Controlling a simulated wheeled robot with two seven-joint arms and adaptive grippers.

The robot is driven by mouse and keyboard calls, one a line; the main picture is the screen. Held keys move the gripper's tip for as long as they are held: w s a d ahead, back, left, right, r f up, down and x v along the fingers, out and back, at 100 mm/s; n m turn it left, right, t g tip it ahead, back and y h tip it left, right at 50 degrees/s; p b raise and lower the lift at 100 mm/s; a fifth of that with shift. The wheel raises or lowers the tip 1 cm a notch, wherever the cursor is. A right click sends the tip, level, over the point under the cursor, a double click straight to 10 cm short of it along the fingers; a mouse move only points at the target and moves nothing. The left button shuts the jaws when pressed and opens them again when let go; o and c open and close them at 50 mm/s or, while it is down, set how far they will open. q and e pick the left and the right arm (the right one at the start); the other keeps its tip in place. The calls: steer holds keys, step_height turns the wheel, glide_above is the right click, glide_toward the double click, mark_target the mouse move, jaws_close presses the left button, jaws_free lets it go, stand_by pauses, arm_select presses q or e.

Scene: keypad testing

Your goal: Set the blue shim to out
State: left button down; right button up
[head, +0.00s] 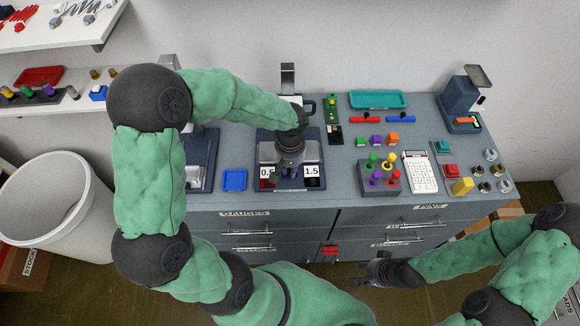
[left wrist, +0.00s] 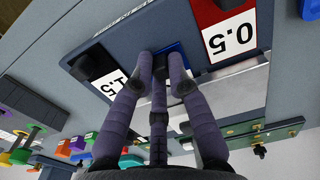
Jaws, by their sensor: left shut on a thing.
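The gauge stand (head: 317,148) is a dark base with a grey metal plate, at the middle of the counter. In the left wrist view the blue shim (left wrist: 172,47) shows as a blue patch between the red shim (left wrist: 208,12) labelled 0.5 and the black shim (left wrist: 92,62) labelled 1.5. My left gripper (head: 290,162) reaches down over the stand's front; its fingers (left wrist: 162,66) are closed together at the blue shim, shut on it. The fingers hide most of the shim and its label. My right gripper (head: 368,271) is empty, in front of the drawers, its fingers apart.
A blue tray (head: 234,180) lies left of the stand. To the right are a peg block (head: 380,180), a calculator (head: 420,172) and a teal tray (head: 378,100). A white bin (head: 55,205) stands at left. My left arm crosses above the counter's left part.

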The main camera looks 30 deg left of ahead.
mark_target(290, 186)
arm_select(q)
steer(key=shift+s+d, duration=0.5)
steer(key=shift+s, duration=0.4)
steer(key=shift+s+d, duration=0.45)
steer(key=shift+s, duration=0.4)
steer(key=c, duration=1.5)
jaws_free()
steer(key=shift+s, duration=0.1)
steer(key=shift+r, duration=0.45)
step_height(290, 186, up, 11)
steer(key=shift+r, duration=0.1)
steer(key=shift+d, duration=0.1)
